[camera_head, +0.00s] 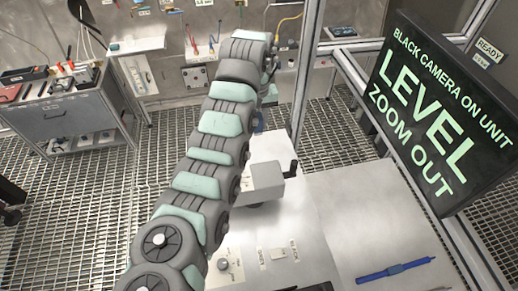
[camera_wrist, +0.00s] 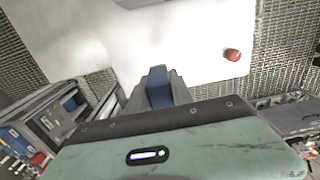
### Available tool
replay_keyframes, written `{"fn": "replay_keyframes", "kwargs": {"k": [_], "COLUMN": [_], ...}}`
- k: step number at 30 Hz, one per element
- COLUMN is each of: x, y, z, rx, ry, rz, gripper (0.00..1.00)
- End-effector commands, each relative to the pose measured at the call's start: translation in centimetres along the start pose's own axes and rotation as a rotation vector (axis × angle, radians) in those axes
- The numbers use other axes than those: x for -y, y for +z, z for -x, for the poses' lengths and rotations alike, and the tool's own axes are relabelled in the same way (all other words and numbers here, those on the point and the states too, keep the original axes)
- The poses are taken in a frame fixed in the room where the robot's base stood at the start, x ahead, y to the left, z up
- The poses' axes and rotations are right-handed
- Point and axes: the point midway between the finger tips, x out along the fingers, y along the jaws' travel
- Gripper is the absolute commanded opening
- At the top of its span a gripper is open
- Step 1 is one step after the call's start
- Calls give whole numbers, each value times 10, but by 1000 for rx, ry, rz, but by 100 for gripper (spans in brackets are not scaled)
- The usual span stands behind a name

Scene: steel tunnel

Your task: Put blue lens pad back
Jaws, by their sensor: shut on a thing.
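My gripper (camera_wrist: 159,88) is shut on a blue block-like thing, which I take for the blue lens pad (camera_wrist: 157,78), in the wrist view. The pad stands between the two grey fingers, over a pale surface (camera_wrist: 150,35). Its height above that surface cannot be told. In the head view my arm hides most of the gripper, and only a small blue patch (camera_head: 259,122) shows beside the wrist. The place where the pad belongs cannot be made out.
A red knob (camera_wrist: 233,54) sits on the pale surface. A grey box-shaped unit (camera_head: 265,182) with a dark handle stands on the bench. A blue tool (camera_head: 395,270) lies front right. A sign screen (camera_head: 430,100) stands right; a tool cabinet (camera_head: 62,112) stands left.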

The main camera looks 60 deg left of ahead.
Motion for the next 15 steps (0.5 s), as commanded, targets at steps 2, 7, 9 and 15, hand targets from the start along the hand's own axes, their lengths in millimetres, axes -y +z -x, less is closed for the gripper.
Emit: {"fn": "replay_keyframes", "kwargs": {"k": [2,7,9,15], "x": [-2,2,2,2], "y": [1,1,1,1], "z": [-15,-39,-50,-83], "rx": [2,6,6,3], "ry": [0,-4,-3,-3], "rz": [-2,2,0,0], "gripper": [0,0,0,0]}}
